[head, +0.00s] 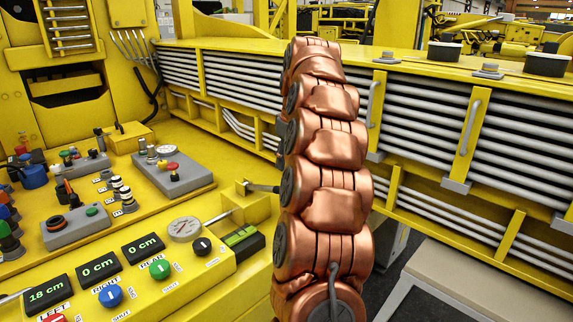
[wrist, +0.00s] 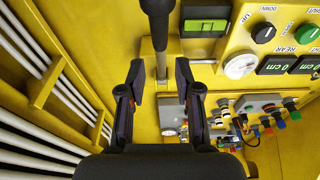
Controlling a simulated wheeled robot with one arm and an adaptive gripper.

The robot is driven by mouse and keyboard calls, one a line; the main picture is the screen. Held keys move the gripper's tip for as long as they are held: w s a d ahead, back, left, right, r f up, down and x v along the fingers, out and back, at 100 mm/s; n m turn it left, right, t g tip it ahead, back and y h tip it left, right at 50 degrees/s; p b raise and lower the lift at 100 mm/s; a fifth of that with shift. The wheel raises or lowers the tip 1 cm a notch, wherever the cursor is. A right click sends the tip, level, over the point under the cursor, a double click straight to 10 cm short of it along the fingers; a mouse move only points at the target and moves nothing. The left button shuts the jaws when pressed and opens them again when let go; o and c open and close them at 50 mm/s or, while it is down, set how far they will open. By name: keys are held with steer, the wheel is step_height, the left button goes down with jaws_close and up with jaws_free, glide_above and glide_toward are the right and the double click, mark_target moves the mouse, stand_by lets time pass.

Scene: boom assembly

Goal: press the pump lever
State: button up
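The pump lever shows in the wrist view as a grey rod with a thick black grip (wrist: 157,25), running down from the top edge. My gripper (wrist: 161,80) is open, with one dark finger on each side of the rod's lower end in the picture. I see no contact, and how far the lever is from the fingers in depth is unclear. In the head view, a dark rod (head: 262,188), likely the same lever, sticks out of a yellow block and passes behind my copper arm. My gripper is hidden there.
The yellow control panel (head: 225,262) carries a round gauge (head: 185,229), knobs, digital displays and a green-and-black box (head: 241,240). Grey control boxes (head: 172,173) stand behind it. A long yellow boom with grey pipes (head: 520,150) runs along the right, close beside my arm.

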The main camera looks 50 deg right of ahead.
steer(key=shift+r, duration=0.35)
steer(key=shift+c, duration=0.8)
steer(key=shift+n+g+y, duration=0.3)
steer(key=shift+n, duration=0.1)
steer(key=a, duration=1.2)
steer(key=shift+s+a+f, duration=0.25)
steer(key=shift+a+f, duration=0.1)
steer(key=shift+a, duration=0.05)
jaws_close()
steer(key=s+a+f+g, duration=0.1)
steer(key=s+a+f, duration=0.3)
steer(key=s+a, duration=0.5)
steer(key=s+a+f+g, duration=0.1)
steer(key=s+a+f, duration=0.4)
steer(key=a, duration=0.7)
steer(key=s+a+f, duration=0.2)
steer(key=s+f, duration=0.1)
steer(key=s, duration=0.4)
steer(key=s+a+f+g, duration=0.1)
steer(key=s+f, duration=0.2)
steer(key=s, duration=0.5)
steer(key=shift+a+m, duration=0.3)
steer(key=shift+a, duration=0.05)
